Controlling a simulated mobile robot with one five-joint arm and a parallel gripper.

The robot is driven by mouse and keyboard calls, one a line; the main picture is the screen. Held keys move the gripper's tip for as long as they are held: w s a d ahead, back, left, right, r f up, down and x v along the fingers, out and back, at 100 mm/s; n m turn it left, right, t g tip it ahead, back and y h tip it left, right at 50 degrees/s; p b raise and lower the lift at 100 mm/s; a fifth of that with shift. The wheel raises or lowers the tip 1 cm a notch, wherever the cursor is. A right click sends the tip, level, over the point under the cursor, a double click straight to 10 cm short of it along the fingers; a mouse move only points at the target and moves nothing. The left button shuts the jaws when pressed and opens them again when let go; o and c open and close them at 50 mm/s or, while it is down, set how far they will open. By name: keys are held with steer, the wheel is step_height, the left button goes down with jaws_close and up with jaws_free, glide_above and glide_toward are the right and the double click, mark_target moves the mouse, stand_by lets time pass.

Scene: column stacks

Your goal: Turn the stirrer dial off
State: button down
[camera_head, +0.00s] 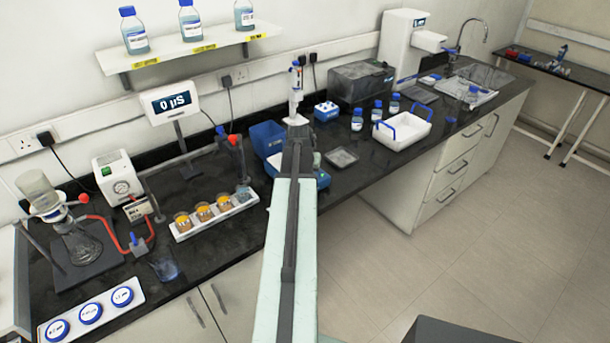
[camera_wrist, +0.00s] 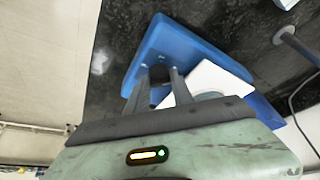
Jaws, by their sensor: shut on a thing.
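The stirrer (camera_wrist: 172,50) has a blue body and a white top plate (camera_wrist: 222,82) in the wrist view. In the head view the blue stirrer (camera_head: 323,180) is mostly hidden behind my arm. The small dark stirrer dial (camera_wrist: 159,74) is on the stirrer's blue front. My gripper (camera_wrist: 158,84) is at the dial, with one finger on each side, shut on it. The dial's mark and setting cannot be read. In the head view the fingertips are hidden by my arm.
A blue open box (camera_head: 266,133) and a pipette on a stand (camera_head: 296,85) are close by. A rack of amber jars (camera_head: 213,214) stands to the left, and a clear dish (camera_head: 341,158) and white tray (camera_head: 404,132) to the right. The 0 µS meter (camera_head: 172,101) is behind left.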

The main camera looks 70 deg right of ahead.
steer(key=n, duration=0.1)
steer(key=n+t, duration=0.1)
steer(key=n, duration=0.1)
steer(key=shift+s+d+n+y, duration=0.1)
steer(key=shift+s+n+y, duration=0.1)
steer(key=shift+n+y, duration=0.1)
steer(key=n+t+y, duration=0.1)
steer(key=n, duration=0.2)
steer(key=shift+d+n, duration=0.1)
steer(key=shift+n, duration=0.2)
steer(key=n+t+y, duration=0.1)
steer(key=n, duration=0.2)
steer(key=shift+d+n, duration=0.1)
steer(key=shift+n, duration=0.3)
steer(key=n+y, duration=0.1)
steer(key=n, duration=0.2)
steer(key=shift+s+n+t, duration=0.1)
steer(key=shift+n+t, duration=0.2)
steer(key=n+y, duration=0.1)
steer(key=n, duration=0.1)
steer(key=n+y, duration=0.1)
steer(key=n, duration=0.3)
steer(key=shift+d+y, duration=0.25)
steer(key=shift+y, duration=0.15)
steer(key=n+g+y, duration=0.1)
steer(key=n, duration=0.2)
steer(key=n+g, duration=0.1)
steer(key=n, duration=0.2)
steer(key=shift+n+y, duration=0.3)
steer(key=shift+y, duration=0.1)
